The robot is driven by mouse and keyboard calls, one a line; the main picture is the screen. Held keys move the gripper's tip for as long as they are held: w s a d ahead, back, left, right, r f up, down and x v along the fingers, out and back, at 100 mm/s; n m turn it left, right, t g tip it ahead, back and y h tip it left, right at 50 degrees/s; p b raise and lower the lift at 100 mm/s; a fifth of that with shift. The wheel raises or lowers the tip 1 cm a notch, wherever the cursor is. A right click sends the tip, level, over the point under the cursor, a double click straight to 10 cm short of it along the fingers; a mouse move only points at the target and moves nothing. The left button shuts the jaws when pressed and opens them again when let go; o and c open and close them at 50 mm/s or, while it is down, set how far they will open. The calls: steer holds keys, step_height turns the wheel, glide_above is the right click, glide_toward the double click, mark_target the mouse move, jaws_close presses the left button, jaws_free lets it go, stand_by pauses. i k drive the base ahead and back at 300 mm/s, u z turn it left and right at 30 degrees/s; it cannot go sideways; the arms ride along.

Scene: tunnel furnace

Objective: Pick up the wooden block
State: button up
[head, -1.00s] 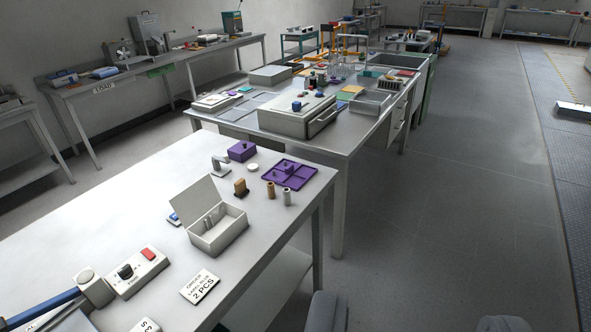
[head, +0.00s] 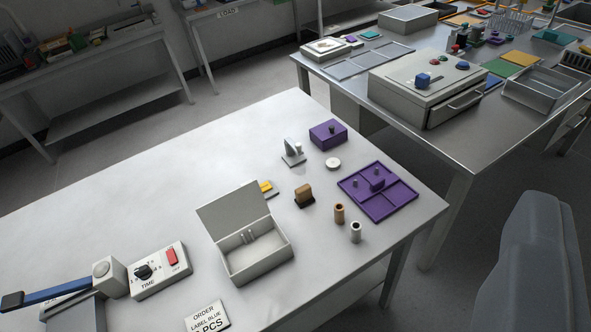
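The wooden block (head: 304,191) is a small tan-brown block on a dark base. It stands upright on the grey table (head: 130,205), right of the open white box (head: 262,262) and left of a brown cylinder (head: 339,213). Nothing is touching it from above. A large grey rounded part of my gripper (head: 545,268) shows at the lower right edge, well apart from the block. Only this part is in view, so its opening and anything between the fingers are hidden.
A purple tray (head: 400,205), a purple box (head: 328,134), a white disc (head: 333,164), a silver cylinder (head: 355,232) and a metal stand (head: 292,152) surround the block. A timer box (head: 159,270) and blue-handled device (head: 65,292) sit at left. The table's left middle is clear.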

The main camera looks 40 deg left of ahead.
mark_target(304, 198)
steer(key=u, duration=0.4)
steer(key=i, duration=0.9)
steer(key=u, duration=0.55)
